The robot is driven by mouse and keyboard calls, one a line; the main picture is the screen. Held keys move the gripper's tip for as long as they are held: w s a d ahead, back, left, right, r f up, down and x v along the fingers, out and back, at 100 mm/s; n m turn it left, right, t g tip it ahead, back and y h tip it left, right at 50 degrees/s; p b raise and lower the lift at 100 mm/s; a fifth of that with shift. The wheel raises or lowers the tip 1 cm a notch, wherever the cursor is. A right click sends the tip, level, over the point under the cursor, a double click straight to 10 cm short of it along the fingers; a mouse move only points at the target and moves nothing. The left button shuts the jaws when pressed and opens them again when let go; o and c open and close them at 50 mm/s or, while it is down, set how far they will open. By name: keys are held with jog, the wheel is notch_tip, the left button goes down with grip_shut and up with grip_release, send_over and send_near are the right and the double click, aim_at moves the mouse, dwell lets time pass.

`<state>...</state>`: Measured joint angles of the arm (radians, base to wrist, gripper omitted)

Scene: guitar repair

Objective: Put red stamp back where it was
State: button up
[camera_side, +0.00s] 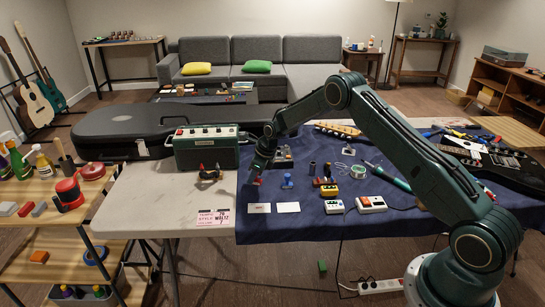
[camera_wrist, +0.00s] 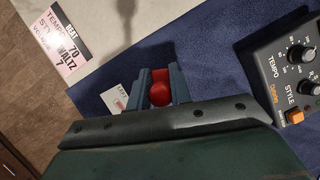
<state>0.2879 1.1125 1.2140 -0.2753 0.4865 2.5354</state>
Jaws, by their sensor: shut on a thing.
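My gripper (camera_side: 254,176) is low over the left end of the blue cloth and shut on the red stamp (camera_side: 257,182). In the wrist view the red round knob of the stamp (camera_wrist: 159,93) sits between the two blue-grey fingers (camera_wrist: 158,88). The fingers hide the rest of the stamp, and I cannot tell whether its base touches the cloth. A blue stamp (camera_side: 287,180) stands upright to the right of my gripper. A white card (camera_side: 259,208) lies in front of my gripper, and a second white card (camera_side: 288,207) lies to its right.
A green amplifier (camera_side: 205,147) stands behind left, with red-handled pliers (camera_side: 209,174) before it. A pink tempo sign (camera_side: 213,219) is at the front edge. Small pedals (camera_side: 334,206) and a white-and-red box (camera_side: 371,204) lie to the right. Bare blue cloth (camera_side: 255,228) shows in front.

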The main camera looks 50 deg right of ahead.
aim_at(254, 182)
jog(key=shift+f, duration=1.55)
jog(key=shift+f, duration=0.15)
jog(key=o, duration=0.8)
jog(key=v, duration=1.2)
jog(key=shift+r, duration=0.2)
